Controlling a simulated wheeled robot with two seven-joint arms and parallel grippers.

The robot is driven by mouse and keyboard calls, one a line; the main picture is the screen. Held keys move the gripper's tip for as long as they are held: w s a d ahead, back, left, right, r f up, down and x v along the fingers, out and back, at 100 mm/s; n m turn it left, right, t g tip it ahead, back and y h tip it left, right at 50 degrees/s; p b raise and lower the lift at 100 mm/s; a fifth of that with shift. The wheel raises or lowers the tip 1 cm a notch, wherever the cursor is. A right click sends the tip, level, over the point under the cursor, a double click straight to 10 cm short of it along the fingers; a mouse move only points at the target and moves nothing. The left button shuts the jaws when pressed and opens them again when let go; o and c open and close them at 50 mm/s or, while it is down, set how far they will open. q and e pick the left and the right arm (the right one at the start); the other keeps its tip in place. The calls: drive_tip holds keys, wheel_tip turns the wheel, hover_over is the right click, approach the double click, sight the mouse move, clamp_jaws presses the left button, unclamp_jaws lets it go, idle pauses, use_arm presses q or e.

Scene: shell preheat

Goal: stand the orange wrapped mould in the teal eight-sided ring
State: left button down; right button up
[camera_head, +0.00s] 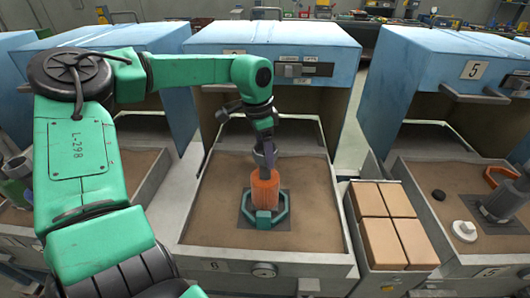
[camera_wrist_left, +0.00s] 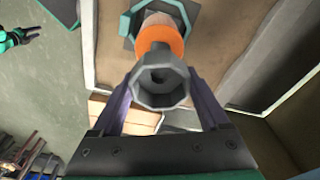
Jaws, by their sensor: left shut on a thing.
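The orange wrapped mould (camera_head: 265,187) stands about upright over the teal eight-sided ring (camera_head: 265,218) in the middle sand tray. Its grey eight-sided top (camera_wrist_left: 160,85) faces the left wrist camera, with the orange wrap (camera_wrist_left: 160,40) below it. The ring also shows in the left wrist view (camera_wrist_left: 125,27), around the mould's far end. My left gripper (camera_head: 265,150) is shut on the mould's grey top, one finger on each side. The mould's foot is hidden, so I cannot tell whether it touches the bottom. A small green and dark gripper-like shape (camera_wrist_left: 15,38), perhaps my right gripper, shows in the left wrist view.
A dark square plate (camera_head: 246,214) lies under the ring. A box of tan blocks (camera_head: 383,225) stands just right of the tray. Sand around the plate is clear.

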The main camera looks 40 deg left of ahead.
use_arm(q)
drive_tip(key=shift+f, duration=0.5)
drive_tip(key=shift+f+b, duration=0.3)
drive_tip(key=shift+b, duration=0.1)
unclamp_jaws()
drive_tip(key=shift+r+p, duration=0.45)
wheel_tip(320, 180, up, 12)
drive_tip(key=s+b, duration=0.1)
drive_tip(key=shift+s+a+f, duration=0.15)
drive_tip(key=shift+a, duration=0.2)
